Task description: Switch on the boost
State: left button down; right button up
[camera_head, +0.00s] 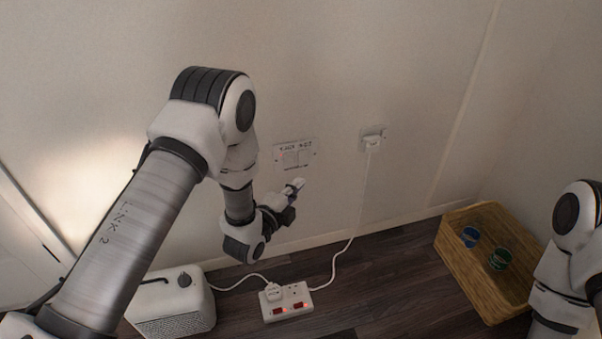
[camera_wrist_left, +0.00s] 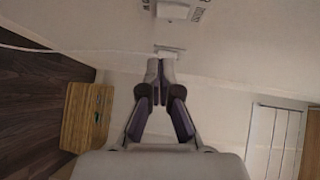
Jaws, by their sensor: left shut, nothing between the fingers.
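A white double switch panel (camera_head: 295,156) with dark lettering is on the wall in the head view. Its lettering is too small to read surely, and a small red mark shows near its left side. Part of the panel shows at the top edge of the wrist view (camera_wrist_left: 178,10). My left gripper (camera_head: 296,187) is shut and empty, just below the panel in the head view; I cannot tell whether it touches the wall. Its closed fingertips show in the left wrist view (camera_wrist_left: 160,64). My right arm is at the right edge, its gripper out of view.
A socket with a white plug (camera_head: 372,139) is right of the panel, its cord hanging to the floor. A power strip (camera_head: 299,291) with red switches lies below. A white heater-like box (camera_head: 184,312) and a wicker basket (camera_head: 470,262) stand on the floor.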

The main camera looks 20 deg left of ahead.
aim_at(307, 161)
pick_arm(q)
jog(key=w+b, duration=0.1)
jog(key=w, duration=0.1)
jog(key=w+a+b, duration=0.1)
jog(key=w, duration=0.2)
jog(key=w+f+b, duration=0.1)
jog(key=w, duration=0.1)
jog(key=shift+w+a, duration=0.15)
jog(key=shift+w, duration=0.25)
jog(key=shift+b, duration=0.3)
